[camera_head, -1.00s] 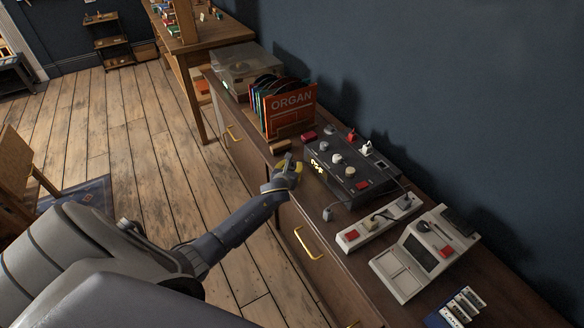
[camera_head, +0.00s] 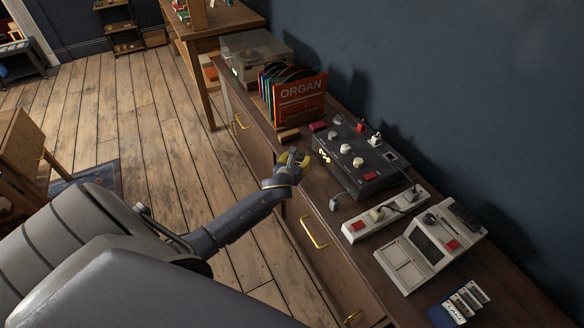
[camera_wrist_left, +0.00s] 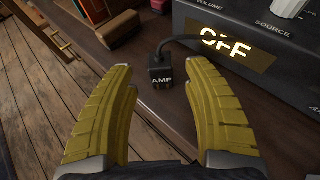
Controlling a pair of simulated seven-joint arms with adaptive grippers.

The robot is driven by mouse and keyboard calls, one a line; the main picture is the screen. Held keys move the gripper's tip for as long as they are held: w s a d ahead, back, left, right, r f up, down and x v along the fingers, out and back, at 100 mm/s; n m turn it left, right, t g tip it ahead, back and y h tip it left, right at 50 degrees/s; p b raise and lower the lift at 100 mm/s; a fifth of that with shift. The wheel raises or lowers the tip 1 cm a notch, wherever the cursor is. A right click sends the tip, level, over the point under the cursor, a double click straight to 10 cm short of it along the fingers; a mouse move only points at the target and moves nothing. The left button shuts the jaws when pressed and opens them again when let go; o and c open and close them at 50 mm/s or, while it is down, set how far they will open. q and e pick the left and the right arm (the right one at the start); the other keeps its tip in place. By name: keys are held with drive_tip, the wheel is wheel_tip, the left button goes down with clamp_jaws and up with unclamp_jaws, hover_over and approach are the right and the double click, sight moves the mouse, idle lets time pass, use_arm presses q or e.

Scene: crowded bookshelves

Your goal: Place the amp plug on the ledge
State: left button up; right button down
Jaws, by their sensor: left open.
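The amp plug (camera_wrist_left: 163,77) is a small black block marked AMP, lying on the wooden cabinet top in the left wrist view. Its dark cable runs right toward the black control box (camera_wrist_left: 245,50), which has a lit OFF sign. My left gripper (camera_wrist_left: 158,84) is open, its yellow fingers on either side of the plug in the picture but nearer the camera. In the head view my left gripper (camera_head: 293,160) is at the cabinet's front edge, left of the box (camera_head: 362,158); I cannot make out the plug there. I cannot tell which surface is the ledge. My right gripper is not in view.
A record rack marked ORGAN (camera_head: 300,98) and a turntable (camera_head: 257,52) stand farther back. Another plug (camera_head: 334,202) lies near the front edge. A white power strip (camera_head: 362,229) and a white device (camera_head: 408,268) lie nearer. Small blocks lie by the rack.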

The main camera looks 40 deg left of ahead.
use_arm(q)
drive_tip(key=v, duration=0.6)
drive_tip(key=shift+s, duration=0.35)
